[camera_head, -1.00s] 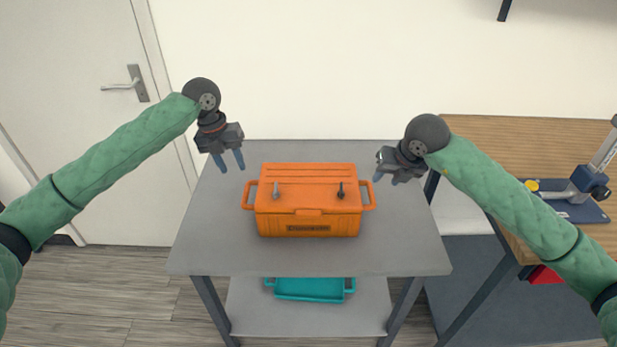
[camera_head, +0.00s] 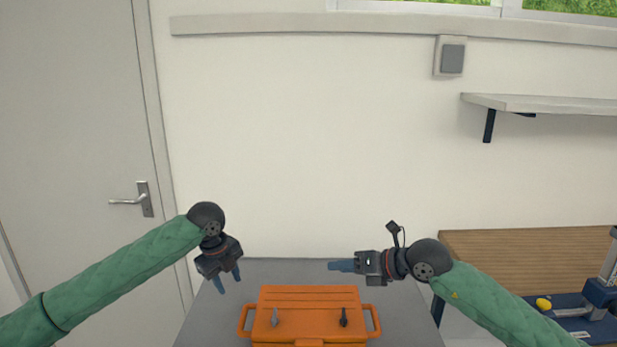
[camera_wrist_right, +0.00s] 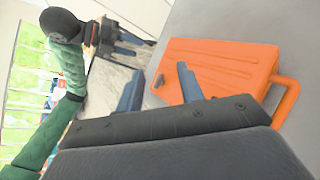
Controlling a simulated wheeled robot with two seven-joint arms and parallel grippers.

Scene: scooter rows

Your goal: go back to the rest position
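My left gripper (camera_head: 230,284) is open and empty, pointing down above the back left of the grey table, left of the orange case (camera_head: 308,297). My right gripper (camera_head: 330,266) points left, above the back right of the case. In the head view its fingers overlap. In the right wrist view my right gripper (camera_wrist_right: 160,68) has its fingers apart with nothing between them. The orange case (camera_wrist_right: 225,58) is closed, with two latches or knobs on top and side handles. The head view cuts off its front.
The grey table (camera_head: 400,305) is bare around the case. A wooden bench (camera_head: 530,252) stands at the right with a blue tool (camera_head: 600,293) and a yellow knob (camera_head: 543,304). A wall shelf (camera_head: 540,103) hangs at the right. A door (camera_head: 75,130) is at the left.

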